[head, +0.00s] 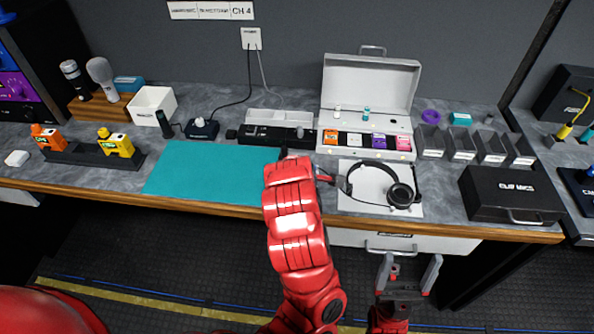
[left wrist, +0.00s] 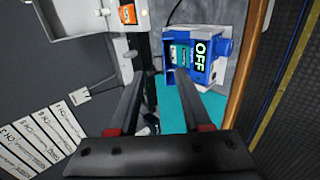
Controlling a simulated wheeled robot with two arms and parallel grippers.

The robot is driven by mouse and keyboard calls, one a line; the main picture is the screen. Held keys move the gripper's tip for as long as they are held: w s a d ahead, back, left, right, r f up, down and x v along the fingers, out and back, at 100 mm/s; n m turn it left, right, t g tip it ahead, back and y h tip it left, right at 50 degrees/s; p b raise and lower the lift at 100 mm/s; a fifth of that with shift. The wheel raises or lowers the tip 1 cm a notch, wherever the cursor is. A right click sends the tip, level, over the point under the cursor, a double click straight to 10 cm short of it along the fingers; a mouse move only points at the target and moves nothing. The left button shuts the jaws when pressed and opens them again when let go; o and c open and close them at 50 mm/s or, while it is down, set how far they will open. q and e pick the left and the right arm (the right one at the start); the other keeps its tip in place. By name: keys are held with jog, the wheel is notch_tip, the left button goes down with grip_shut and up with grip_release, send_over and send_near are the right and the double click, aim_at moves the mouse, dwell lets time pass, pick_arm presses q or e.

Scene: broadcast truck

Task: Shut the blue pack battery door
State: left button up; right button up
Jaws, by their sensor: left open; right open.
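The blue pack (left wrist: 197,52) shows in the left wrist view, just beyond my left fingers, with a large "OFF" label and small screens on its face. Pale blue and white parts stick out at its edge, but I cannot tell which is the battery door or how far it stands open. In the head view the pack is hidden behind my red left arm. My left gripper (left wrist: 160,82) is open, its fingers pointing toward the pack with nothing seen between them. My right gripper (head: 406,277) is open and empty, in front of the counter, low in the head view.
A teal mat (head: 205,174) lies left of my left arm. Headphones (head: 398,194) lie on a white sheet to its right. An open white case (head: 370,85) with several coloured packs stands behind. Orange and yellow packs (head: 116,146) sit at the left; a black case (head: 510,190) at the right.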

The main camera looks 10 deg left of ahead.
pick_arm(q)
jog(key=b+v, duration=0.7)
jog(key=v, duration=0.5)
